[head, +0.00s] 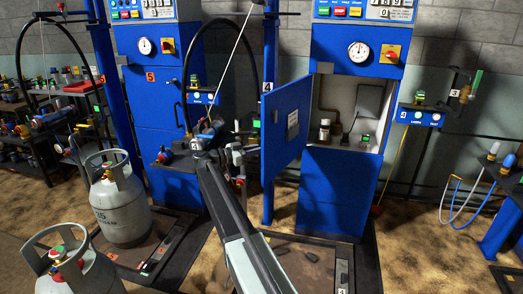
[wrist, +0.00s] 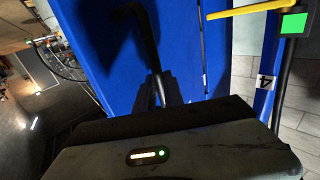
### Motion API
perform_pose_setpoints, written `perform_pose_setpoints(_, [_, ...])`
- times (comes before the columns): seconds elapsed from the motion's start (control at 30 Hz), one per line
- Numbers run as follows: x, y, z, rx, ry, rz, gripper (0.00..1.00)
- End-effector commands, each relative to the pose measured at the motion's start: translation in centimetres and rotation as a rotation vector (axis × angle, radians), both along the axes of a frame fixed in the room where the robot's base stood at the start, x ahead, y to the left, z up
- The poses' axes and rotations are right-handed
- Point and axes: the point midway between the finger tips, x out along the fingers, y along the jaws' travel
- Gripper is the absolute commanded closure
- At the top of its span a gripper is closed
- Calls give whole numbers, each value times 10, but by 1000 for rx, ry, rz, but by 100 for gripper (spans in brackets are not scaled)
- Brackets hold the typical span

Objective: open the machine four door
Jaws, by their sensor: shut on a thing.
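The blue door (head: 284,135) of machine four (head: 341,195) stands swung open to the left. Its light grey interior (head: 357,105) shows, with a small bottle and a dark panel inside. The door also fills much of the wrist view (wrist: 182,55) as a blue surface. My gripper (head: 243,158) is at the door's left side in the head view. In the wrist view my gripper (wrist: 160,92) is shut on a black bent bar that looks like the door handle (wrist: 146,32). The exact contact is dark and hard to see.
Machine five (head: 150,105) stands left, its door shut. Grey gas cylinders (head: 120,205) stand at the lower left. A blue post (head: 268,110) with a 4 label is close beside the door. A blue bracket (head: 420,117) with hoses is to the right.

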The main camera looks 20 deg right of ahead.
Motion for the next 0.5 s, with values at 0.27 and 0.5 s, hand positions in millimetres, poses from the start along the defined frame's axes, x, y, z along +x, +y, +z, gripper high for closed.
perform_pose_setpoints(0.27, [0, -3, 0, 1, 1, -2, 68])
perform_pose_setpoints(0.5, [-1, -3, 0, 1, 0, -2, 66])
